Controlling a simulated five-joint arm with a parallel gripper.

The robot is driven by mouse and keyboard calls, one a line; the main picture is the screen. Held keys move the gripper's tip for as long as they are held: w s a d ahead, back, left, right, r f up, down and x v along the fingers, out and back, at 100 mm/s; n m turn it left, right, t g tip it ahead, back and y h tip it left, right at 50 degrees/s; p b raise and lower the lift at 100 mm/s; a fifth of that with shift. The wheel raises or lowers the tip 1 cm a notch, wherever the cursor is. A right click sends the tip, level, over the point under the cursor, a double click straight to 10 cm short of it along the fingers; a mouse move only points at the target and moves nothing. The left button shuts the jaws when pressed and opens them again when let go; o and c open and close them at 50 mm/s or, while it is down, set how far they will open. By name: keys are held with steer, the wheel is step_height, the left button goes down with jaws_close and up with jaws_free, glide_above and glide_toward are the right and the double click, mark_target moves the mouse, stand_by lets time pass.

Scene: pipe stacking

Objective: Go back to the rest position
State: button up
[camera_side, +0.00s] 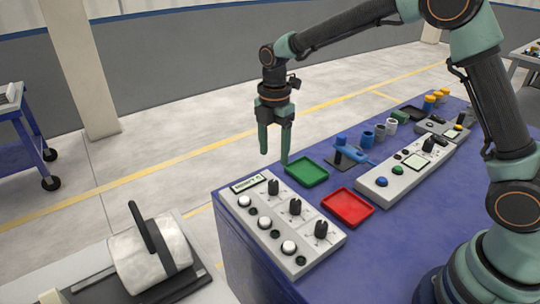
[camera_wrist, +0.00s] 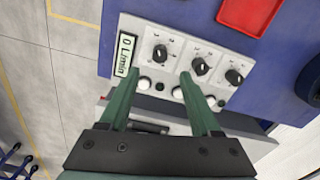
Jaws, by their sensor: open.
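My gripper (camera_side: 274,146) hangs in the air above the left edge of the blue table (camera_side: 400,187), with its fingers pointing down. Its two green fingers are apart and nothing is between them. In the wrist view my gripper (camera_wrist: 158,88) is open over a grey control panel with black knobs and white buttons. That panel (camera_side: 272,205) lies at the table's front left in the side view. My arm reaches in from the upper right.
A green tray (camera_side: 306,171) and a red tray (camera_side: 348,207) lie on the table. A blue tool-like part (camera_side: 350,153) stands behind them. Several small pipes (camera_side: 380,133) stand farther back beside a second grey panel (camera_side: 405,172).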

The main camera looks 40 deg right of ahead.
step_height(320, 180, up, 2)
steer(key=shift+r, duration=0.1)
stand_by(0.4)
steer(key=s+d+r+m+t, duration=0.3)
steer(key=s+d+r+m, duration=0.2)
steer(key=s+r+m, duration=0.4)
steer(key=s+d+m+t, duration=0.2)
steer(key=s+d+m, duration=0.1)
steer(key=s+m, duration=0.6)
steer(key=shift+m+t, duration=0.3)
steer(key=shift+m, duration=0.9)
steer(key=shift+w+r, duration=0.1)
steer(key=shift+r, duration=0.05)
